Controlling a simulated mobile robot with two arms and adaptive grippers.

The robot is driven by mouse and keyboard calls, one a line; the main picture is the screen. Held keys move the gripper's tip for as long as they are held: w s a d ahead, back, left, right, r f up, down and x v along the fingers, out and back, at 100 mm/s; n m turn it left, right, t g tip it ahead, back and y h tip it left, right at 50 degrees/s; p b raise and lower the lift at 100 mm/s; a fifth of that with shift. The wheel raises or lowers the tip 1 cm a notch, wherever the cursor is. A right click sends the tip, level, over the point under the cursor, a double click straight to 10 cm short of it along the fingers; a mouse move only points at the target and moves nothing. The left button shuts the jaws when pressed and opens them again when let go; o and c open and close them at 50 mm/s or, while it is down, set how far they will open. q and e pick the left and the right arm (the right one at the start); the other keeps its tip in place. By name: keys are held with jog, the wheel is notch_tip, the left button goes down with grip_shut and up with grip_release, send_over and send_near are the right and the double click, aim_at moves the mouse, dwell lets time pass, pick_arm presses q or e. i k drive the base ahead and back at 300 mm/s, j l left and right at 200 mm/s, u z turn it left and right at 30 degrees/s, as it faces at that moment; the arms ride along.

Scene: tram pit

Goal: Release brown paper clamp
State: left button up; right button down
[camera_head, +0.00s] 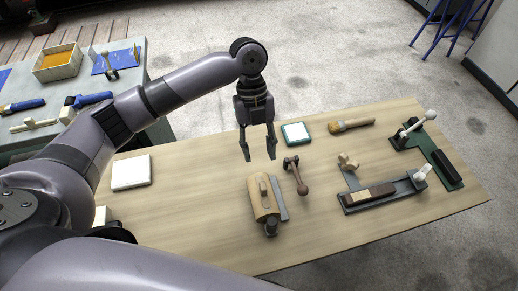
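My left gripper (259,157) hangs above the wooden table with its two fingers apart and nothing between them. Below it is a tan wooden block (263,206) with a raised grip and a grey plate on its right side. A brown lever with rounded ends (297,176) lies just right of it. A dark grey fixture (402,187) holds a brown and cream bar (372,195), with a wooden knob (348,161) beside it. A green fixture (437,157) with a white-knobbed lever (417,123) stands at the far right. I cannot tell which is the brown paper clamp.
A teal-edged pad (296,134) and a brush (350,125) lie along the table's far edge. A white pad (131,172) lies at left. A grey bench (130,75) with tools stands behind my arm. The table's front middle is clear.

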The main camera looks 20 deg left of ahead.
aim_at(303, 190)
jog(key=k, duration=1.5)
